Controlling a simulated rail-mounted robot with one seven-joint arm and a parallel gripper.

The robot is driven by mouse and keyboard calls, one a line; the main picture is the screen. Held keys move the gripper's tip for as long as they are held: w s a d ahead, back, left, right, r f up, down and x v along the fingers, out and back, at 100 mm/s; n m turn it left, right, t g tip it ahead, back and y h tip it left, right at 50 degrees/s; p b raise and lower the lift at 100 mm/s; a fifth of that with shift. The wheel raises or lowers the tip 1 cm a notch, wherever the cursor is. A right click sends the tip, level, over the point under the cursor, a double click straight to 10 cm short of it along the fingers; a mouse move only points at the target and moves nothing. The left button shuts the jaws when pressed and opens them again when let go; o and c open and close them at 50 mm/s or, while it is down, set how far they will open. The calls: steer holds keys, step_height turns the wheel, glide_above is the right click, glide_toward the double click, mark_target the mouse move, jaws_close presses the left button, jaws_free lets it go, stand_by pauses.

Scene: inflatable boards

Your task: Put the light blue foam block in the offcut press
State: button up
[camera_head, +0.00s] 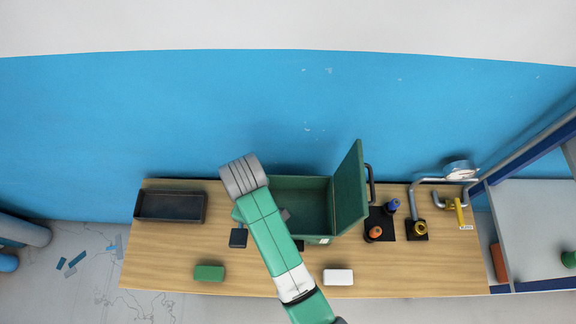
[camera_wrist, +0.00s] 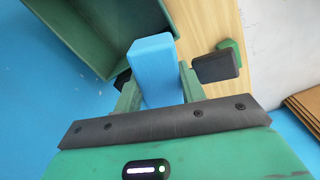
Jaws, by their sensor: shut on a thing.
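The light blue foam block (camera_wrist: 153,62) is held upright between the fingers of my gripper (camera_wrist: 155,80) in the wrist view. In the head view my arm hides the block and most of the gripper. The offcut press appears to be the green box (camera_head: 305,184) at the middle of the bench, with its green lid (camera_head: 350,190) standing open on the right. My arm passes across its left part. In the wrist view a green box wall (camera_wrist: 75,40) lies just left of the block; I cannot tell whether the block is over the opening.
A dark square-headed piece (camera_head: 238,238) stands left of the box. A dark tray (camera_head: 171,206), green block (camera_head: 209,272) and white block (camera_head: 338,277) lie on the bench (camera_head: 160,255). Orange and blue-topped fittings (camera_head: 375,233) and a gauge pipe (camera_head: 430,181) stand right.

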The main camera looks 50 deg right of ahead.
mark_target(296, 218)
steer(key=s+d+f+n+b, duration=0.4)
steer(key=s+d+f+b, duration=0.15)
steer(key=d+f, duration=0.4)
steer(key=f, duration=0.3)
steer(key=f+b, duration=0.1)
steer(key=f, duration=0.5)
steer(key=shift+w+d+f, duration=0.2)
steer(key=shift+d, duration=0.2)
steer(key=shift+f, duration=0.1)
steer(key=o, duration=0.9)
steer(key=shift+o, duration=0.2)
step_height(296, 218, up, 12)
steer(key=p, duration=0.1)
